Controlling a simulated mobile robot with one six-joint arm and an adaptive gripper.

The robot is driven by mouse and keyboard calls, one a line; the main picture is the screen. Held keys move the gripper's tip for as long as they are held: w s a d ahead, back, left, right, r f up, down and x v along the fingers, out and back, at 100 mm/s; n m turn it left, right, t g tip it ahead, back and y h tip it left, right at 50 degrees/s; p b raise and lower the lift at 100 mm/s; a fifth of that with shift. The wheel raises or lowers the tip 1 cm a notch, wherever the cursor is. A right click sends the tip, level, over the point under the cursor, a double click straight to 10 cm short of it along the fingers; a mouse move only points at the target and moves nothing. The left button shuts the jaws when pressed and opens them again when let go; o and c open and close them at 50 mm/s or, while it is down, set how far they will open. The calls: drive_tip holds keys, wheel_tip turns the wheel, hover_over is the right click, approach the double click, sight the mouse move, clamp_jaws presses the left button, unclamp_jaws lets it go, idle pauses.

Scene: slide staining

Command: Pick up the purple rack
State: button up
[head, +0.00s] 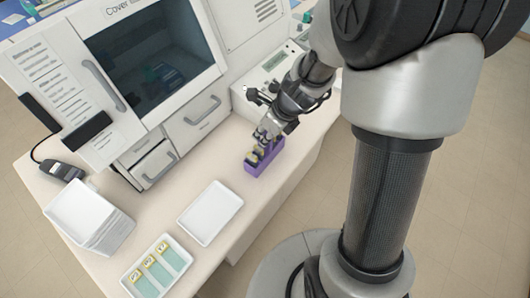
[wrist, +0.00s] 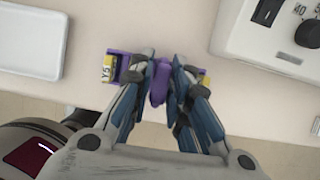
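The purple rack (head: 255,168) stands on the white counter near its front edge in the head view, with several yellow-labelled slides in it. In the wrist view the ends of the purple rack (wrist: 124,66) show to either side of my fingers, with a label "Y5" at the left end. My gripper (head: 264,136) is at the top of the rack. In the wrist view my gripper (wrist: 162,62) has its fingers drawn close together on both sides of the rack's purple middle part. The fingers hide much of the rack. I cannot tell whether its base is clear of the counter.
An empty white tray (head: 210,213) lies left of the rack. A tray with green slides (head: 132,284) and a stack of white trays (head: 92,236) are further left. The white machine (head: 110,150) stands behind, and a smaller device (head: 256,88) stands behind the gripper.

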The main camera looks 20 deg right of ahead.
clamp_jaws()
idle(0.3)
drive_tip(key=shift+r, duration=0.15)
